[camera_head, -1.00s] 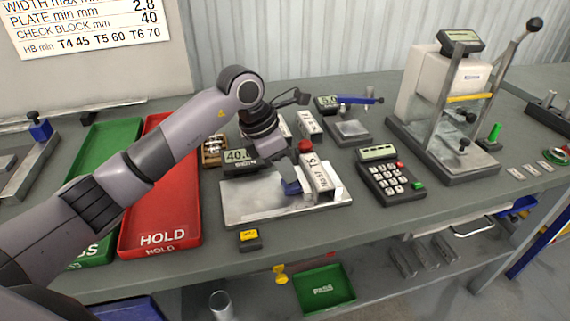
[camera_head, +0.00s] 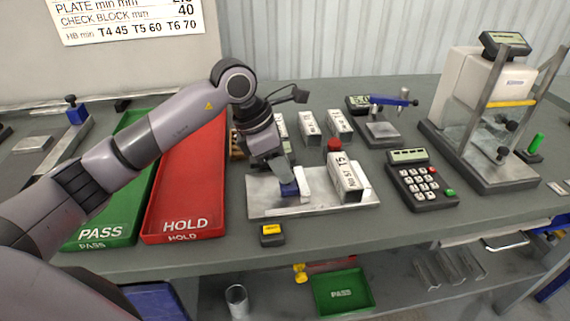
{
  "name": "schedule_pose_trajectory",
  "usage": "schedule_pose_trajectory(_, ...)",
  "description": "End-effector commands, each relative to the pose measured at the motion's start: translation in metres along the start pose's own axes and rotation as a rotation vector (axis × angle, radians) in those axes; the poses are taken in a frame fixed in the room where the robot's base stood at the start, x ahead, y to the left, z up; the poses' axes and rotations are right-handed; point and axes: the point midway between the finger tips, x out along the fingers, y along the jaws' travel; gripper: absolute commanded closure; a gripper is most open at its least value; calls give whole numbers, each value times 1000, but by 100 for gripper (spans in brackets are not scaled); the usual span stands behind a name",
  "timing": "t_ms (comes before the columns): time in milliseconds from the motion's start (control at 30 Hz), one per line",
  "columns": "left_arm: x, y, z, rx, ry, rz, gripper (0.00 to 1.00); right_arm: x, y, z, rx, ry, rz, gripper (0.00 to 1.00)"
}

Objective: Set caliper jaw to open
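The caliper has a pale metal base plate (camera_head: 262,203) on the bench. Its sliding jaw has a blue block (camera_head: 289,189) with a pale upright piece (camera_head: 304,183) beside it. My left gripper (camera_head: 286,180) reaches down onto the blue block and appears shut on it; the fingertips are partly hidden. A metal tube marked T5 (camera_head: 346,175) stands on the right of the plate, with a visible gap between it and the jaw. A red knob (camera_head: 334,145) shows behind the tube. My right gripper is not in view.
Red HOLD tray (camera_head: 190,190) and green PASS tray (camera_head: 103,228) lie left of the plate. A small yellow-topped block (camera_head: 271,235) stands in front. A keypad unit (camera_head: 422,181) is at right. Several tubes (camera_head: 311,127) stand behind. The front bench strip is mostly clear.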

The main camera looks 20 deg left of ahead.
Motion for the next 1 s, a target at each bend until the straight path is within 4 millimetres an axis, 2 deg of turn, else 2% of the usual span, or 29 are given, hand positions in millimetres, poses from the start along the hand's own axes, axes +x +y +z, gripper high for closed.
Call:
schedule_pose_trajectory(33, -1, 1, -2, -3, 4, 2, 56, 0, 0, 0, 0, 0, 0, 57)
schedule_pose_trajectory(67, -1, 1, -1, -3, 3, 2, 50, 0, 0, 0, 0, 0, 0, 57)
schedule_pose_trajectory(400, -4, 1, 0, -1, 0, 3, 50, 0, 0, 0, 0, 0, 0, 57)
schedule_pose_trajectory(800, -62, 2, -1, -2, 0, 6, 50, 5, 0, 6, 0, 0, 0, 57)
schedule_pose_trajectory(1000, -73, 1, -1, -2, 2, 3, 50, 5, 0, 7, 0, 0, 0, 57)
